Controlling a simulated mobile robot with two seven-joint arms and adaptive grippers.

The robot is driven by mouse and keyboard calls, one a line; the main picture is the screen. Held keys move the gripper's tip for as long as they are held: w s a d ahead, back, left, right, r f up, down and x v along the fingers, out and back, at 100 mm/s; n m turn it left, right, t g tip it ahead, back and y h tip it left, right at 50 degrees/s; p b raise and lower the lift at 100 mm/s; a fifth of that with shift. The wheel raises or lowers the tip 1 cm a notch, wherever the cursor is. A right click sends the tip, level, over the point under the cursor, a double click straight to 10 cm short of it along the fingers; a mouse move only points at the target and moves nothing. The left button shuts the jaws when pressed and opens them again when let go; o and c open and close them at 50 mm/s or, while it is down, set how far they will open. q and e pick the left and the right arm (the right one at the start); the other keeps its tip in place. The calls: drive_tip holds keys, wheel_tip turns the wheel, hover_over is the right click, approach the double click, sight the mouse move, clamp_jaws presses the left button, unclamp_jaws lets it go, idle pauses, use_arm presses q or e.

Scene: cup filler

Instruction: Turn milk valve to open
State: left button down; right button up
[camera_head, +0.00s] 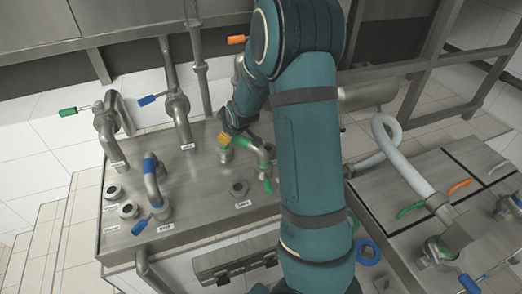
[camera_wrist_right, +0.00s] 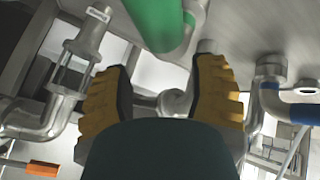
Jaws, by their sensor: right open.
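Several valves with coloured handles stand along the back of the steel counter (camera_head: 200,205): a green handle (camera_head: 68,112) at far left, a blue handle (camera_head: 147,100) beside it, and an orange handle (camera_head: 236,39) farther right, partly behind my arm. The small labels are too blurred to tell which valve is milk. My right gripper (camera_head: 238,141) is low over the counter, next to a green-banded pipe bend (camera_head: 246,143). In the wrist view, the right gripper (camera_wrist_right: 160,95) has its yellow pads wide apart with nothing held. The orange handle (camera_wrist_right: 42,169) shows at lower left.
A blue-banded pipe bend (camera_head: 152,180) stands on the counter's left among open ports (camera_head: 129,210). My right arm hides the counter's middle right. A white hose (camera_head: 400,165) and another panel with coloured parts (camera_head: 460,186) lie at right.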

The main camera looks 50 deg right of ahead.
drive_tip(key=s+f+m+g+y+b, duration=0.1)
drive_tip(key=s+m+g, duration=0.3)
drive_tip(key=s, duration=0.8)
drive_tip(key=shift+s+m+y, duration=0.15)
drive_tip(key=shift+m+y, duration=0.55)
drive_tip(key=shift+m, duration=0.7)
drive_tip(key=shift+o, duration=0.2)
drive_tip(key=shift+d+f, duration=0.1)
